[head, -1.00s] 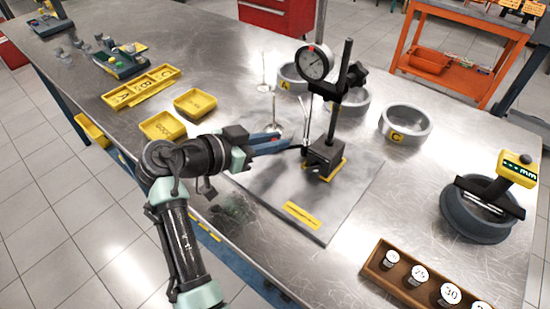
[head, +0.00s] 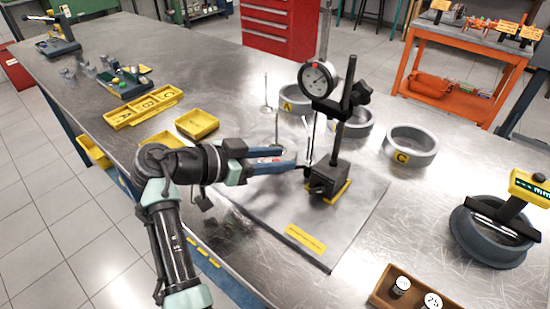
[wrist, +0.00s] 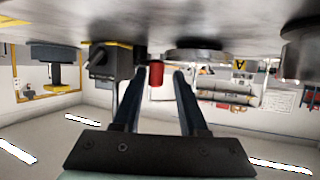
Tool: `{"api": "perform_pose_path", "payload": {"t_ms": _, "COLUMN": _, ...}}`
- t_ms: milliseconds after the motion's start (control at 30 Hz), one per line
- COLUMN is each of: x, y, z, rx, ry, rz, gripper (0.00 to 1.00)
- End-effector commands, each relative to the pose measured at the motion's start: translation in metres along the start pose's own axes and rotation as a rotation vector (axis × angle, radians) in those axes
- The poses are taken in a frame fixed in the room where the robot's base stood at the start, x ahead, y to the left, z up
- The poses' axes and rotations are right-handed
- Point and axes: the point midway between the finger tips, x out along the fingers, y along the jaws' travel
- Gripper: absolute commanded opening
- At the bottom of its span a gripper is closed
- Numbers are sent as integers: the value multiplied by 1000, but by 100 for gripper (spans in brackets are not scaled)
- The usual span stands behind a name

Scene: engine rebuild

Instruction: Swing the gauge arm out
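The dial gauge (head: 318,79) sits on a black holder on the post (head: 346,110) of a stand. The stand's dark base (head: 327,178) rests on a yellow-edged patch of the grey plate; the base also shows in the upside-down wrist view (wrist: 110,62). My gripper (head: 293,163) reaches in from the left, low, with its blue fingers just left of the base. In the wrist view the fingers (wrist: 161,70) are apart. A small red cylinder (wrist: 156,73) shows between them, nearer the left finger; contact cannot be told.
Rings stand behind and right of the stand, one marked C (head: 410,147). Thin upright rods (head: 266,92) stand behind my gripper. Yellow trays (head: 197,123) lie left. The plate's front (head: 270,225) is clear.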

Motion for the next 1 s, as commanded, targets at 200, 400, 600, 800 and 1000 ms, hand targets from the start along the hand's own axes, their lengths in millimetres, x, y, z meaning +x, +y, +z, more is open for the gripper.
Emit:
{"api": "perform_pose_path", "payload": {"t_ms": 200, "x": 4, "y": 4, "z": 6, "rx": -6, "ry": -12, "rz": 13, "gripper": 51}}
{"api": "perform_pose_path", "payload": {"t_ms": 400, "x": -1, "y": 2, "z": 4, "rx": -4, "ry": -8, "rz": 8, "gripper": 51}}
{"api": "perform_pose_path", "payload": {"t_ms": 600, "x": -30, "y": 1, "z": 3, "rx": -3, "ry": -7, "rz": 4, "gripper": 51}}
{"api": "perform_pose_path", "payload": {"t_ms": 800, "x": -76, "y": 1, "z": 3, "rx": -4, "ry": -9, "rz": 5, "gripper": 51}}
{"api": "perform_pose_path", "payload": {"t_ms": 1000, "x": -110, "y": 1, "z": 4, "rx": -5, "ry": -11, "rz": 10, "gripper": 51}}
